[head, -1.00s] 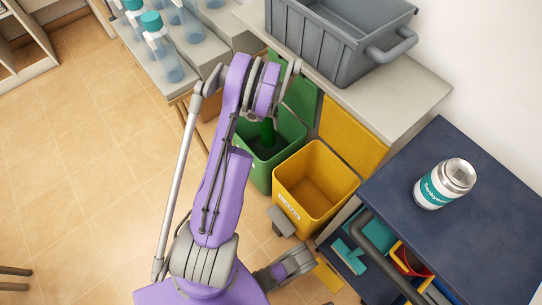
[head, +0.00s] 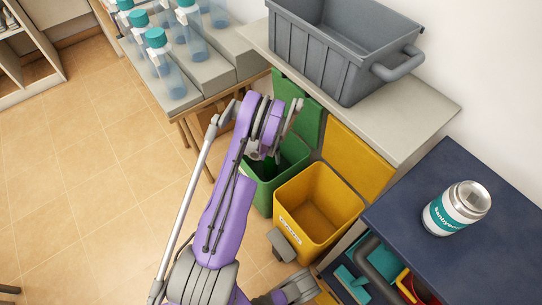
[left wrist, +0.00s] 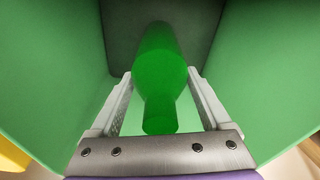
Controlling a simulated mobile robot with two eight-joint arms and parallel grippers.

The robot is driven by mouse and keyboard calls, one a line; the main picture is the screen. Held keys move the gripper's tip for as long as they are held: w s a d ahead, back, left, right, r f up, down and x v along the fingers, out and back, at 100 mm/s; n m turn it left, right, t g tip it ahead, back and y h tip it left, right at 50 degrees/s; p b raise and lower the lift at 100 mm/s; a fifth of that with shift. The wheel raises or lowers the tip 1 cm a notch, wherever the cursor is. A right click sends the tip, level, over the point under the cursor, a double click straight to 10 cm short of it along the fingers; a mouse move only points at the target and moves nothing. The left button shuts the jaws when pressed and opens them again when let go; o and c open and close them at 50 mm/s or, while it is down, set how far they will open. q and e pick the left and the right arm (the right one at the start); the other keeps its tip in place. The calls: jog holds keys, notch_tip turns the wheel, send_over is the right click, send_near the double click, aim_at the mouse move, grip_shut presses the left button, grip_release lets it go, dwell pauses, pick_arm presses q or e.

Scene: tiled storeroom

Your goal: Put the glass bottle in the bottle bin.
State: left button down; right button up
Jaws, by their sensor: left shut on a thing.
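A green glass bottle (left wrist: 160,60) shows in the left wrist view, between the two fingers of my left gripper (left wrist: 160,78). The fingers are shut on it near its narrower end, and its wide body points away from the camera. Green walls surround it, with a dark floor beyond. In the head view my left gripper (head: 262,150) points down at the mouth of the open green bin (head: 263,197). The bottle is hard to make out there, behind the gripper and arm.
An open yellow bin (head: 318,213) stands right beside the green one. A grey crate (head: 330,60) sits on the counter behind. Several teal-capped bottles (head: 160,55) stand at the upper left.

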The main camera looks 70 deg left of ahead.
pick_arm(q)
jog(key=shift+f, duration=0.1)
grip_release()
jog(key=shift+r, duration=0.2)
jog(key=r+p, duration=0.1)
jog(key=r, duration=0.3)
jog(key=s+r+p, duration=0.1)
jog(key=r, duration=0.3)
jog(key=r+p, duration=0.1)
jog(key=r, duration=0.2)
jog(key=shift+s+d+r, duration=0.2)
jog(key=shift+d+r, duration=0.1)
jog(key=shift+r, duration=0.1)
